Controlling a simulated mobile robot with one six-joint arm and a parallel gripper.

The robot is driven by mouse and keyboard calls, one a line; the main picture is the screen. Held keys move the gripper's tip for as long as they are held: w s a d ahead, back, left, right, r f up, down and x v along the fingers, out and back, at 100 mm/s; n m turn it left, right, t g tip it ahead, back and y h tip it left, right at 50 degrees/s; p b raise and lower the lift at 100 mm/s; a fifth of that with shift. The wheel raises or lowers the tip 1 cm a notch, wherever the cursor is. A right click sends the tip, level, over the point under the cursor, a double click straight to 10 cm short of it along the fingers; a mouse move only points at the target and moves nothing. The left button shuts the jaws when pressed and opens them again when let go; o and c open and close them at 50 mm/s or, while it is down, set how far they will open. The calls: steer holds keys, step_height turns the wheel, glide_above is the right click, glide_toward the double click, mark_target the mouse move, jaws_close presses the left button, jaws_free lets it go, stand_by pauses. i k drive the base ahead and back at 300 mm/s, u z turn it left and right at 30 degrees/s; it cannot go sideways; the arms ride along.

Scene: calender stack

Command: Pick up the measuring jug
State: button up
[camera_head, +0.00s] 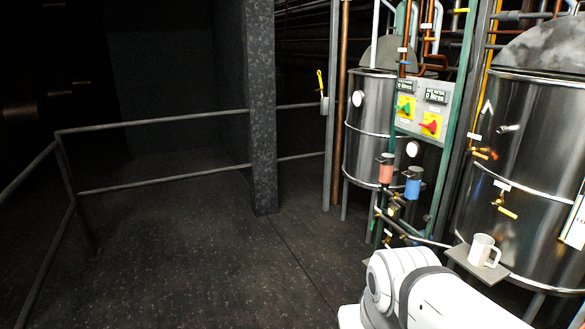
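The measuring jug (482,250) is a white cup-like vessel with a handle on its right side. It stands upright on a small grey shelf (462,262) in front of the right steel tank, at the lower right of the head view. My white arm shows at the bottom right, in front of and below the shelf. My gripper is not in the picture, so its state and its distance from the jug are hidden.
Two steel tanks (366,125) (520,140) stand at the right with pipes and valves between them. A control panel (421,108) with green and red switches hangs there. A metal railing (160,122) crosses the left. The dark floor (190,260) is clear.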

mark_target(481, 246)
steer(key=z, duration=0.2)
steer(key=i, duration=1.7)
steer(key=z, duration=0.45)
steer(key=i, duration=1.85)
steer(key=z, duration=3.05)
